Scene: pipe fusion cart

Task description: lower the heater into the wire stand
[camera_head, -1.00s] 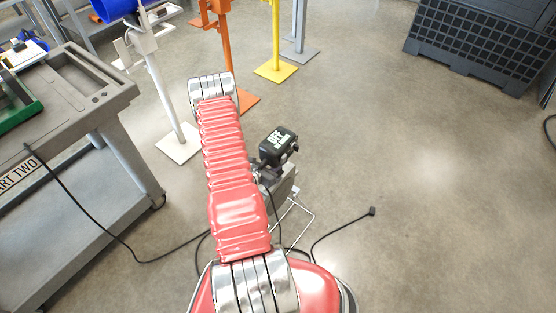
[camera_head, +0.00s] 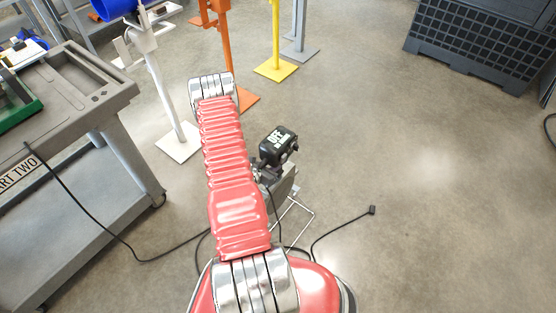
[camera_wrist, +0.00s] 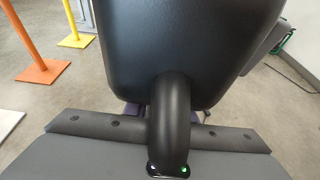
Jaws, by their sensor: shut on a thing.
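The heater (camera_head: 277,146) has a black body with white lettering and a grey flat plate (camera_head: 284,187) below. In the wrist view the black body (camera_wrist: 195,45) fills the top, with a curved black neck beside two small lights, one green. My gripper (camera_wrist: 165,113) is shut on the heater; its fingers are mostly hidden behind the neck. The wire stand (camera_head: 306,214) is a thin metal frame on the floor, just under and beside the plate. My red arm covers part of both. I cannot tell whether the plate is between the stand's wires.
Black cables lie on the floor, one ending in a plug (camera_head: 372,210). A grey cart (camera_head: 105,160) stands left. White, orange and yellow (camera_head: 276,72) post stands are behind, and a dark crate (camera_head: 470,55) is back right.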

